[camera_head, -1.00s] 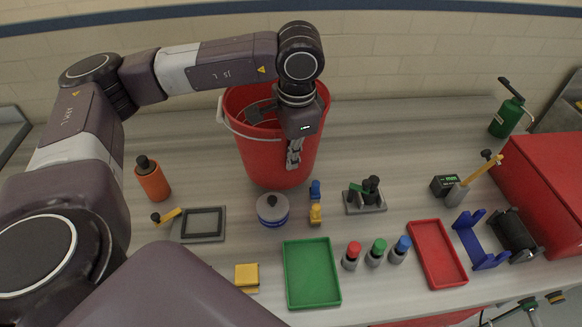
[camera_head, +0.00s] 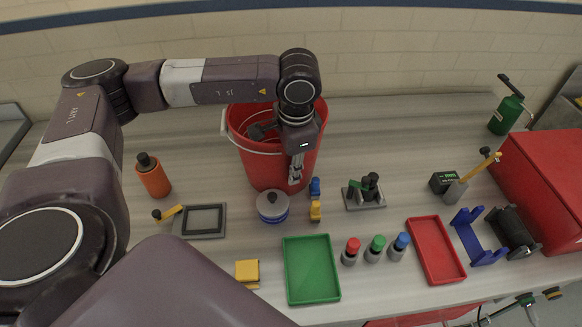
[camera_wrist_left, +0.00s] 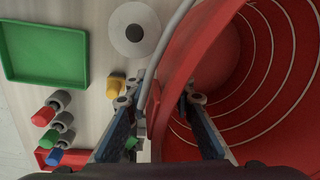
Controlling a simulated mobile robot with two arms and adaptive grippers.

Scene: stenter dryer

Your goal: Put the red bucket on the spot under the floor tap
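The red bucket (camera_head: 272,165) stands upright on the grey worktop near the back wall, its thin handle hanging to the left side. My left gripper (camera_head: 296,172) reaches down over the bucket's near right rim. In the left wrist view, the bucket wall (camera_wrist_left: 174,72) passes between the two fingers (camera_wrist_left: 160,100), one outside and one inside the bucket. The fingers are apart, with gaps beside the wall. The inside of the bucket looks empty. My right gripper does not show. I cannot identify the floor tap or the spot under it.
An orange bottle (camera_head: 153,176) is left. Green (camera_head: 311,270) and red (camera_head: 436,250) trays lie forward; a red box (camera_head: 545,190) is far right.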

